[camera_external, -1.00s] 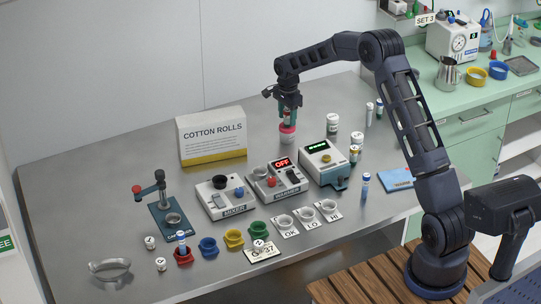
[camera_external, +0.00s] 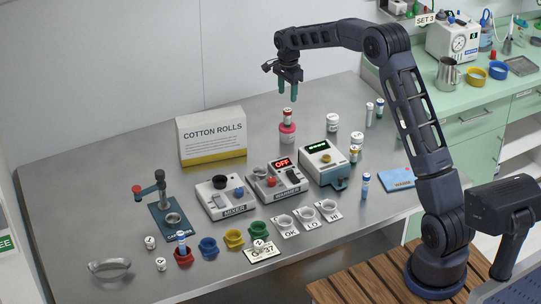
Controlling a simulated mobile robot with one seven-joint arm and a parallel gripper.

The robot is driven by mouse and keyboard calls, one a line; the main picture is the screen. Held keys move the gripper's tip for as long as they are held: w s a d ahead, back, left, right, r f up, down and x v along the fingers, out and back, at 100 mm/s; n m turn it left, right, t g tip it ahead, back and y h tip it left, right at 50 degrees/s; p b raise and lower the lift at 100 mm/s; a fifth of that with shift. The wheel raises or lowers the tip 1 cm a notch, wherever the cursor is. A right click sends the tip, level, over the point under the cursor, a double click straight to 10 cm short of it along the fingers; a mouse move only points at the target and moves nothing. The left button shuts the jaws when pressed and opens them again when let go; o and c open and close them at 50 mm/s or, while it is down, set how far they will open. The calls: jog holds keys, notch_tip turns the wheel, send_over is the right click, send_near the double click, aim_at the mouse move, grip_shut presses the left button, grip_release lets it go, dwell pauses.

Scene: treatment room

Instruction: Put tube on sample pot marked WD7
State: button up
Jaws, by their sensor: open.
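A small tube with a red cap (camera_external: 288,116) stands upright on top of a pink and white pot (camera_external: 287,133) behind the warmer. My gripper (camera_external: 287,98) is open and empty, with its green fingertips just above the tube and apart from it. Any WD7 mark is too small to read, so I cannot tell which pot bears it. Other pots, a white one (camera_external: 332,122) and another white-lidded one (camera_external: 357,138), stand to the right.
The cotton rolls box (camera_external: 212,135) stands left of the pink pot. The mixer (camera_external: 220,196), warmer (camera_external: 277,181) and a device with a green display (camera_external: 325,163) are in front. More tubes (camera_external: 369,114) stand at the right. Steel table is clear behind the pots.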

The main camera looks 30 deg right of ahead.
jog(key=s+d+r+n+t, duration=0.15)
jog(key=s+r+n, duration=0.25)
jog(key=s+r, duration=0.8)
jog(key=s+d+r+n+t, duration=0.1)
jog(key=s+d+r+n, duration=0.25)
jog(key=s+r, duration=0.95)
jog(key=s+d+f+n+t, duration=0.1)
jog(key=s+f+n, duration=0.2)
jog(key=s, duration=1.4)
jog(key=s+d+f+n+t, duration=0.1)
jog(key=s+f+n, duration=0.2)
jog(key=s, duration=1.4)
jog(key=shift+s+f+n, duration=0.15)
jog(key=shift+s+n, duration=0.05)
jog(key=shift+n, duration=0.95)
